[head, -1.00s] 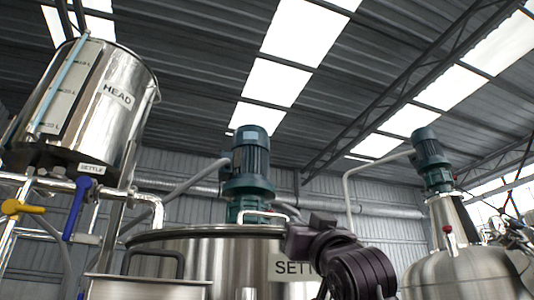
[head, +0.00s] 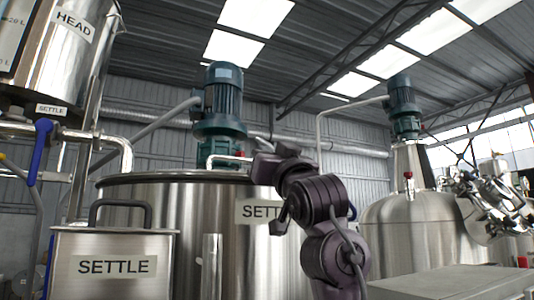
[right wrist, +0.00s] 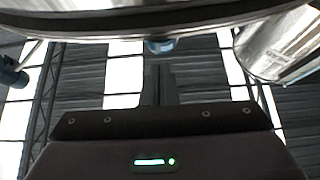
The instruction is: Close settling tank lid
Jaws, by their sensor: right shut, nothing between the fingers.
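The settling tank (head: 170,207) is a large steel cylinder with a dark rim and a partly covered label reading "SETT". It stands in the middle of the head view. Its top is seen nearly edge-on, so I cannot tell how the lid lies. A silver bar handle (head: 226,159) shows above the rim, below a green motor (head: 222,100). My right gripper (head: 263,166) is shut and empty, close to the tank's upper right rim; contact cannot be told. In the right wrist view its dark fingers (right wrist: 159,88) point toward a curved metal edge (right wrist: 150,22). My left gripper is out of view.
A steel box (head: 118,244) labelled "SETTLE" with a black handle stands in front of the tank. The head tank (head: 62,62) and a blue-handled valve (head: 40,150) are at left. Another motor-topped vessel (head: 410,228) and a grey surface (head: 450,283) are at right.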

